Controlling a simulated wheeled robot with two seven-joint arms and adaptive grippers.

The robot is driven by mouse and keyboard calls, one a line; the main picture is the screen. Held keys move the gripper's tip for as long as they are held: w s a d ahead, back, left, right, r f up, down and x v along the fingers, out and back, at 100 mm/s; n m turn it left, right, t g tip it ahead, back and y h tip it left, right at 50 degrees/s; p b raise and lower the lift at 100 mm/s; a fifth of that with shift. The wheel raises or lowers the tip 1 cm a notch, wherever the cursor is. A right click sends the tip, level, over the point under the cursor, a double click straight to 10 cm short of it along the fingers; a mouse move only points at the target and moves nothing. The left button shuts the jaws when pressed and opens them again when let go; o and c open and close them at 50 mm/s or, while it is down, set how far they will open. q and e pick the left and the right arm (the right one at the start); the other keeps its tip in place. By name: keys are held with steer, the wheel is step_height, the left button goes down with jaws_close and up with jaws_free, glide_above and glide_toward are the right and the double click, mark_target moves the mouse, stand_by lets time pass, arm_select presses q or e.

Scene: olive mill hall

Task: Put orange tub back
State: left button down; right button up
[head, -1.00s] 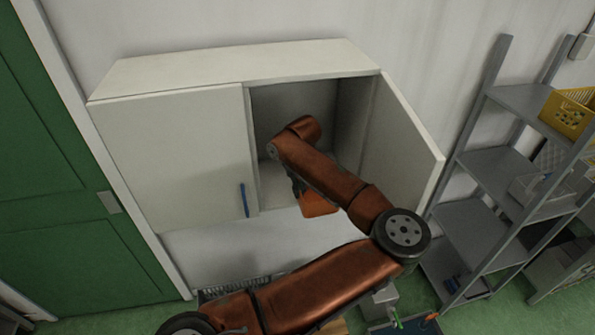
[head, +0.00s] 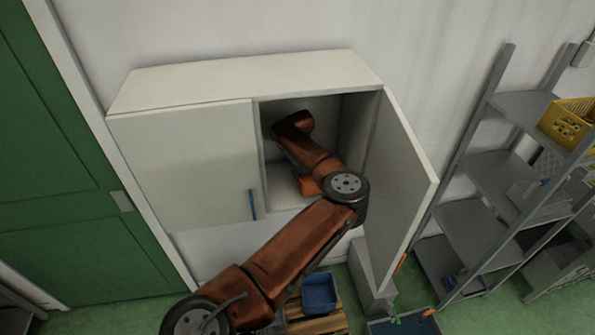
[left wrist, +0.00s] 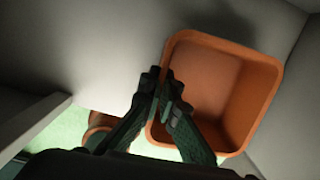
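An orange tub (left wrist: 215,95) shows in the left wrist view with its open top facing the camera; it looks empty. My left gripper (left wrist: 162,90) is shut on its left rim. In the head view only a small part of the tub (head: 308,187) shows, at the opening of the white wall cabinet (head: 240,82), below my left arm. My left gripper is hidden behind the arm there. I cannot tell whether the tub touches the cabinet floor (head: 281,194). My right gripper is not in view.
The cabinet's right door (head: 400,180) stands open beside my arm; its left door (head: 185,165), with a blue handle (head: 253,204), is shut. A grey shelf rack (head: 470,222) with a yellow crate (head: 568,123) stands right. A blue bin (head: 319,292) is below.

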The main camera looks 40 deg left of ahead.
arm_select(q)
steer(key=shift+f, duration=0.25)
steer(key=shift+d, duration=0.1)
steer(key=shift+f, duration=0.1)
steer(key=c, duration=2.7)
jaws_free()
steer(key=shift+f+b, duration=0.1)
steer(key=shift+b, duration=0.2)
steer(key=o, duration=0.5)
steer(key=shift+o, duration=0.2)
